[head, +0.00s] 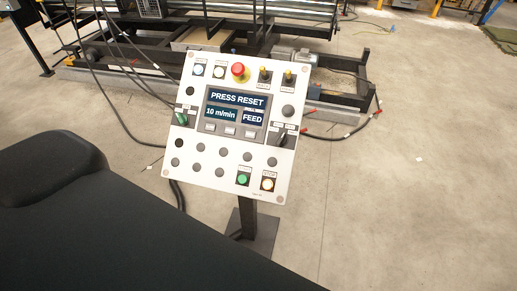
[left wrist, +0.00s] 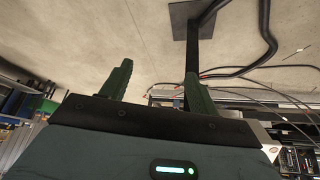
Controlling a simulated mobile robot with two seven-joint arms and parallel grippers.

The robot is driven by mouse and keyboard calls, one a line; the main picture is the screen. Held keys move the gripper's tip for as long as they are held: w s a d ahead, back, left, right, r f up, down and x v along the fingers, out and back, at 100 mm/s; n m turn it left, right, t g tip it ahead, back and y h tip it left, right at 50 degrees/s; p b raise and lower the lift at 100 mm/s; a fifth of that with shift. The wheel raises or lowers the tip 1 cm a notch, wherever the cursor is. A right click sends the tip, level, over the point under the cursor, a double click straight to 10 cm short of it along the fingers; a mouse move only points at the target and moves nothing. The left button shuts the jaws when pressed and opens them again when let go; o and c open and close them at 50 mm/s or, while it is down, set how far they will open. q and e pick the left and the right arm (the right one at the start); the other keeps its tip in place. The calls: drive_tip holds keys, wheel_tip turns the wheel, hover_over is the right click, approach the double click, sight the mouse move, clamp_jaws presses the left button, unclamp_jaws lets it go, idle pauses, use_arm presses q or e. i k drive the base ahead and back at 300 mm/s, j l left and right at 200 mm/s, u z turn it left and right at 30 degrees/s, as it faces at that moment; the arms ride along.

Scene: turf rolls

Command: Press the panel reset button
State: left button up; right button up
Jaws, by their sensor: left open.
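The white control panel (head: 213,185) stands tilted on a dark post (head: 247,214) in the middle of the head view. Its screen (head: 236,108) reads "PRESS RESET", "10 m/min" and "FEED". A pale blue-white button (head: 198,71) sits at its top left, beside another pale button (head: 219,73) and a red mushroom button (head: 240,72). Green (head: 243,179) and whitish (head: 267,184) buttons sit at the bottom. The labels are too small to read surely. My left gripper (left wrist: 157,78) is open and empty, apart from the panel; no right gripper shows.
The post's base plate (left wrist: 191,18) shows in the left wrist view. Dark cables (left wrist: 266,40) run over the floor beside the post. A machine frame (head: 205,30) stands behind the panel. Concrete floor (head: 400,200) to the right is mostly clear.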

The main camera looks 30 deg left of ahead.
sight(198, 69)
drive_tip(key=u, duration=1.35)
